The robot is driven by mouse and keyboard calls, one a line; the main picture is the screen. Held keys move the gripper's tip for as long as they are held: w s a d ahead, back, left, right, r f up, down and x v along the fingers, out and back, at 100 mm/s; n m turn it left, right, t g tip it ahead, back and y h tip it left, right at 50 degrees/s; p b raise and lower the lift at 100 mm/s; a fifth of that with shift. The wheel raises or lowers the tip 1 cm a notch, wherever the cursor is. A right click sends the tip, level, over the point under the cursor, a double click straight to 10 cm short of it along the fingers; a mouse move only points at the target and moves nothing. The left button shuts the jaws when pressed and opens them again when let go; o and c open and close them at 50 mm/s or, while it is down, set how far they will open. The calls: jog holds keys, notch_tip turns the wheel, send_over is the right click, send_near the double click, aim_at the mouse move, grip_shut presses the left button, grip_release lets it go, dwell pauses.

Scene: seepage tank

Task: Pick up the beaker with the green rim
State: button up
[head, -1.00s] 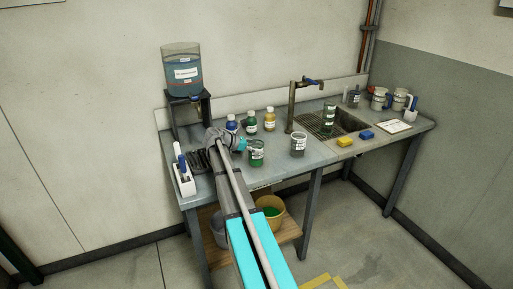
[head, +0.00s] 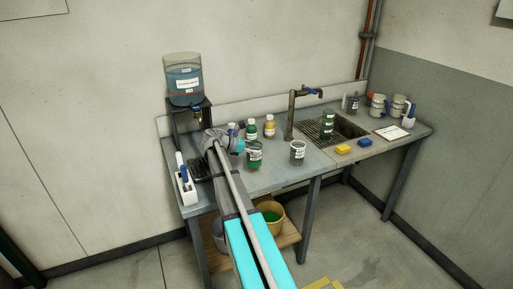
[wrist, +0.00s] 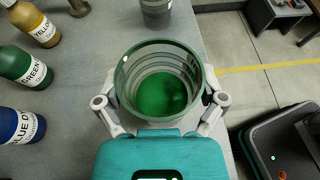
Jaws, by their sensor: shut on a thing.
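The beaker with the green rim (wrist: 160,47) has clear ribbed walls and green liquid in its bottom. In the wrist view my gripper (wrist: 160,115) has its two fingers against the beaker's opposite sides, shut on it. The beaker is upright, with its open top towards the wrist camera.
Another beaker (head: 297,151) stands to the right. Blue, green (wrist: 28,65) and yellow (wrist: 38,22) dye bottles stand behind. A tank (head: 184,82) on a stand and a white holder (head: 186,190) are at the left.

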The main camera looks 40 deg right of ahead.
jog(key=s+a+r+p, duration=0.2)
jog(key=a+r+p, duration=0.6)
jog(key=a, duration=0.4)
jog(key=shift+s+a+r, duration=0.15)
jog(key=shift+r, duration=0.1)
dwell(0.5)
jog(key=shift+a, duration=0.15)
dwell(0.3)
